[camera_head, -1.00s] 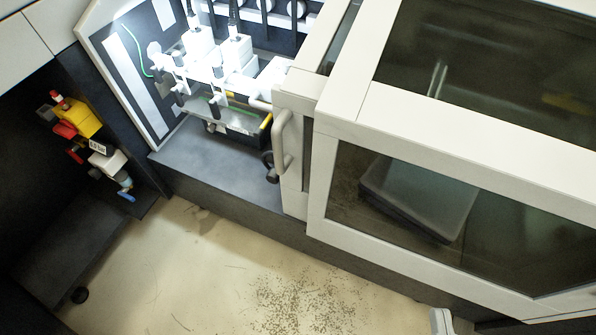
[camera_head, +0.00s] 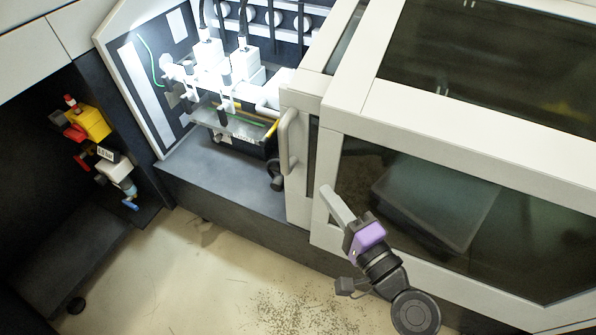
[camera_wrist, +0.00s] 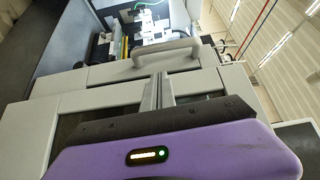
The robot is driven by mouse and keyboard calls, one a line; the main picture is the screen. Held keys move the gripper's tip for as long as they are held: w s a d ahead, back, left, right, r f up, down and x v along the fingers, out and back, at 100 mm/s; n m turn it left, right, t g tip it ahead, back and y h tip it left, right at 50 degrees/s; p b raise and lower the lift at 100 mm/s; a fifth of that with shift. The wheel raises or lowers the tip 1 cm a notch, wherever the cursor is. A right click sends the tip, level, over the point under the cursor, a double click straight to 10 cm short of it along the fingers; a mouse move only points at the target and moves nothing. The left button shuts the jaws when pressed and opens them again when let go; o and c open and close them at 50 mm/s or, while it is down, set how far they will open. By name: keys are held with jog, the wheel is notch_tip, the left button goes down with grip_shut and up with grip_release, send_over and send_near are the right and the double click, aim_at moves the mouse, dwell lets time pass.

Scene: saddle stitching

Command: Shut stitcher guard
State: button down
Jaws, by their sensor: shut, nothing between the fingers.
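The stitcher guard is a pale-framed sliding panel with a grey bar handle (camera_head: 288,141) at its left edge. It stands to the right of the lit stitching heads (camera_head: 230,75), which are exposed. My gripper (camera_head: 328,190) is shut and empty, in front of the dark window frame just right of and below the handle. In the wrist view my gripper's fingers (camera_wrist: 158,78) point at the handle (camera_wrist: 165,55), which lies across the picture beyond them. The fingers look apart from the handle.
A fixed pale-framed housing with dark windows (camera_head: 440,210) fills the right side. A yellow and red valve unit (camera_head: 92,122) is on the dark cabinet at left. The speckled floor (camera_head: 220,265) in front of the machine is clear.

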jog(key=p+x, duration=0.1)
jog(key=x, duration=0.9)
jog(key=shift+s+a, duration=0.25)
jog(key=shift+a, duration=0.2)
jog(key=shift+a+f, duration=0.1)
